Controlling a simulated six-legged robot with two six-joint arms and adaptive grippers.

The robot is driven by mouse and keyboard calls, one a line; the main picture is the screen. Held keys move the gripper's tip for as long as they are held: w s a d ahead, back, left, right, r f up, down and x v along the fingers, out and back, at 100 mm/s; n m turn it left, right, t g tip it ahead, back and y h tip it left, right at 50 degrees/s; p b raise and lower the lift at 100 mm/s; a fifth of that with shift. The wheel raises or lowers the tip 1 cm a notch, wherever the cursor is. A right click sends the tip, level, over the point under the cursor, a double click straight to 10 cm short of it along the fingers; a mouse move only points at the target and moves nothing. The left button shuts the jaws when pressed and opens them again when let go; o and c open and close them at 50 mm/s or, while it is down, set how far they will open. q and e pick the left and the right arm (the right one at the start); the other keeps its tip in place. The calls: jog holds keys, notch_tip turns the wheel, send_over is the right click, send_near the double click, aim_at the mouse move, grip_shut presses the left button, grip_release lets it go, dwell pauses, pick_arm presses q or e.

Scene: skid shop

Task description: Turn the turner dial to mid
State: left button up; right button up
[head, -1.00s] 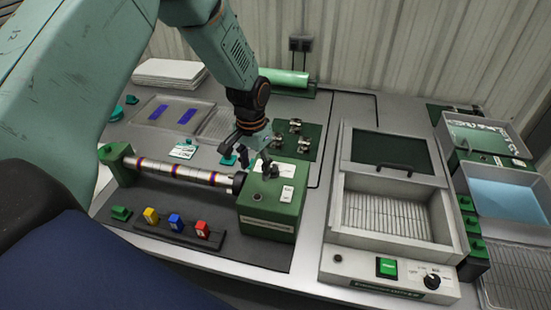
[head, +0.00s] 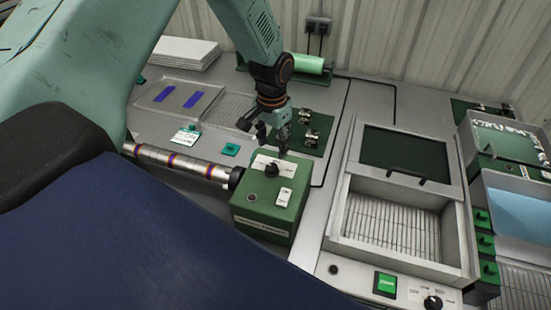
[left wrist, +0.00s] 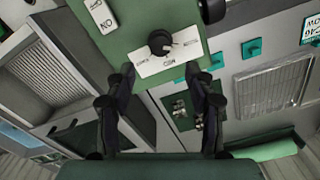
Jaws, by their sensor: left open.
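The turner (head: 262,225) is a green box at the end of a striped roller. Its black dial (head: 272,170) sits on a white label on top, beside a white switch. In the left wrist view the dial (left wrist: 160,43) shows whole, with its label upside down; I cannot tell which mark it points to. My left gripper (head: 266,138) is open and empty, just behind and above the dial. In the left wrist view its fingers (left wrist: 164,82) stand apart, one on each side of the dial's line, with the dial ahead of them. My right gripper is not in view.
The striped roller (head: 178,162) runs left from the turner. A grey heater unit (head: 340,222) with a lid and its own knob (head: 433,302) stands to the right. A dark green mat (head: 318,137) with metal parts lies behind the turner. My blue body covers the lower left.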

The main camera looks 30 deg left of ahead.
aim_at(272, 167)
pick_arm(q)
jog(key=f, duration=0.7)
jog(key=shift+s+f, duration=0.1)
jog(key=shift+s, duration=0.15)
jog(key=shift+a+f, duration=0.1)
jog(key=shift+c, duration=0.4)
jog(key=c, duration=0.4)
grip_shut()
